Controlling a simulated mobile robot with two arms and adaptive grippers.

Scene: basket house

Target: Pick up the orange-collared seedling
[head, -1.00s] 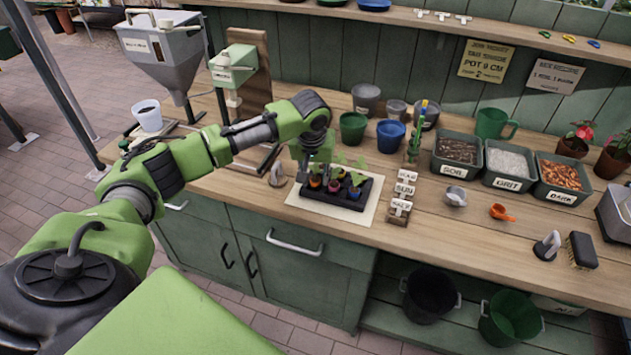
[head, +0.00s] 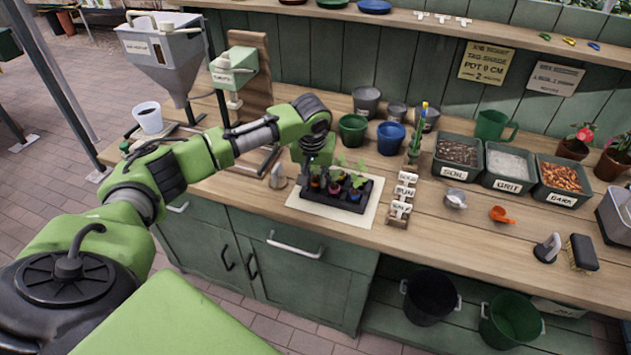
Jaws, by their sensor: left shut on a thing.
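A dark seedling tray (head: 318,196) sits on a pale mat (head: 362,213) on the wooden bench. It holds several small green seedlings with coloured collars. The orange-collared seedling (head: 315,183) is at the tray's left end, and its leaves are partly hidden by my gripper. A purple-red collared seedling (head: 334,187) and a blue-collared seedling (head: 355,195) stand to its right. My left gripper (head: 311,170) reaches down from above at the left end of the tray, shut on the orange-collared seedling. The fingertips are small and partly hidden. My right gripper is not in view.
Small label blocks (head: 404,192) stand just right of the mat. Green pot (head: 352,130) and blue pot (head: 391,138) stand behind the tray. Bins of soil (head: 456,154), grit (head: 508,165) and bark (head: 563,178) are further right.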

